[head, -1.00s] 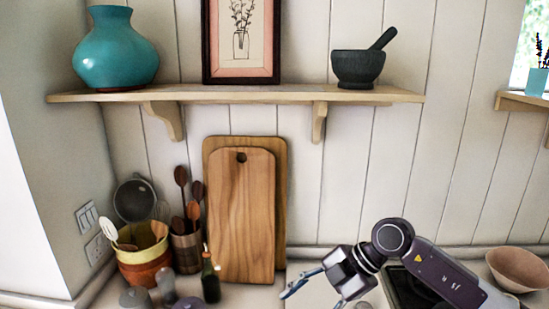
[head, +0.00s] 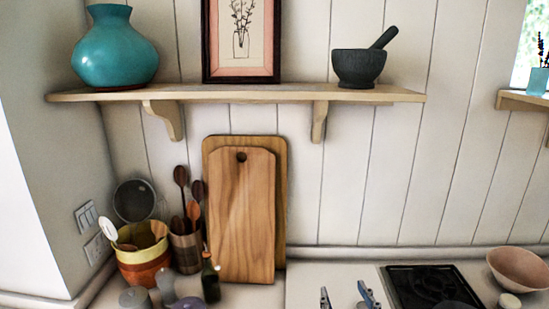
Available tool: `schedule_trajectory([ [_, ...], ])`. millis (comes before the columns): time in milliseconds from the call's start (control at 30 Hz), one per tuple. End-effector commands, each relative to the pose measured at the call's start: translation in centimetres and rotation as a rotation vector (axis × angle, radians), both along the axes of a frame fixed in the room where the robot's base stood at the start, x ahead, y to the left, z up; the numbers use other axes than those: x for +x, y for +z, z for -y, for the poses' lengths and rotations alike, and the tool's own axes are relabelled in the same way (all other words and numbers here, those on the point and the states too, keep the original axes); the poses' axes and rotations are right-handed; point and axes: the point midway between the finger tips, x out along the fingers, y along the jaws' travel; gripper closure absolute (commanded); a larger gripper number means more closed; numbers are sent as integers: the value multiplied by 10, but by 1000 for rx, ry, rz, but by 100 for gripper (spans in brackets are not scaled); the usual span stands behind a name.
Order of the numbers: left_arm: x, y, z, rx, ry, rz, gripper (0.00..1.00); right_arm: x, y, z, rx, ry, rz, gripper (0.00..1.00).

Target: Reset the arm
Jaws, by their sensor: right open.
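My right gripper (head: 346,297) shows only by its two fingertips at the bottom edge of the head view, right of centre. The fingers are spread apart, with nothing visible between them. They are over the pale counter, left of the black hob (head: 432,286). The rest of the right arm is mostly out of the frame. My left gripper is not in view.
Two wooden cutting boards (head: 242,220) lean on the wall, left of the gripper. A utensil crock (head: 186,250), a yellow and orange pot (head: 143,268) and a bottle (head: 210,279) stand beside them. A pink bowl (head: 520,270) is at right. A shelf (head: 240,96) hangs above.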

Motion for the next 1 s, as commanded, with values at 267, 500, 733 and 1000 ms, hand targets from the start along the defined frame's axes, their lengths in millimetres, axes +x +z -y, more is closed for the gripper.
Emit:
schedule_trajectory([
  [267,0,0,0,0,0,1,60,-127,-151,50,-32,-122,-628,46],
  [500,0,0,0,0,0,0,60,-230,-204,54,-61,-71,-978,46],
  [733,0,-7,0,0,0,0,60,-287,-243,50,-77,-8,-1170,46],
  [1000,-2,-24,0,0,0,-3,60,-276,-335,47,-81,-7,-1197,46],
])
